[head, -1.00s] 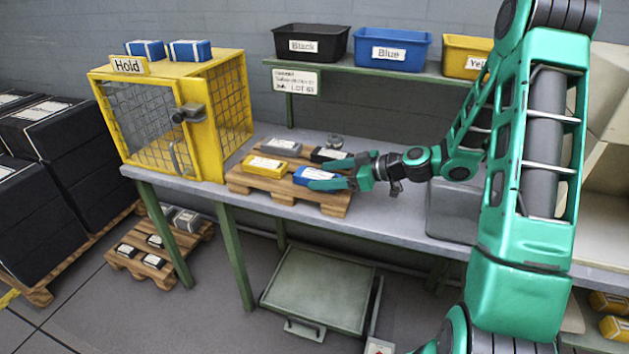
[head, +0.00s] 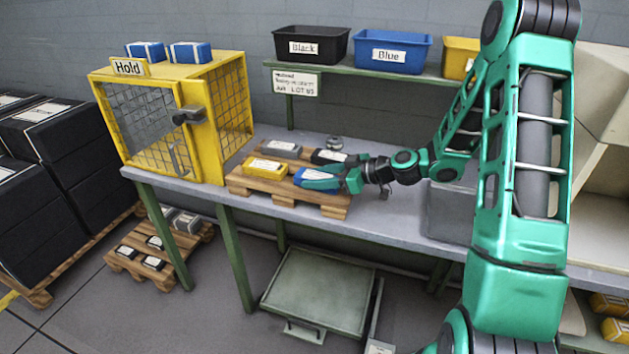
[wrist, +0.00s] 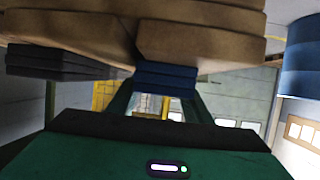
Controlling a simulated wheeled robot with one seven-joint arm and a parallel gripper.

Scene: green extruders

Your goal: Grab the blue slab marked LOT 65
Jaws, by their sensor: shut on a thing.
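The blue slab (head: 312,176) with a white label lies at the front right of a small wooden pallet (head: 288,197) on the bench. Its label is too small to read. My gripper (head: 325,180) is shut on the slab, with its green fingers along the slab's sides. In the wrist view the blue slab (wrist: 165,78) shows between the fingers, close to the pallet wood (wrist: 200,42). I cannot tell whether the slab still touches the pallet.
A yellow slab (head: 264,168), a grey slab (head: 281,147) and a black slab (head: 328,156) share the pallet. A yellow Hold cage (head: 217,120) stands left, with two blue slabs (head: 189,51) on top. Black (head: 311,47) and Blue (head: 392,52) bins sit on the shelf behind.

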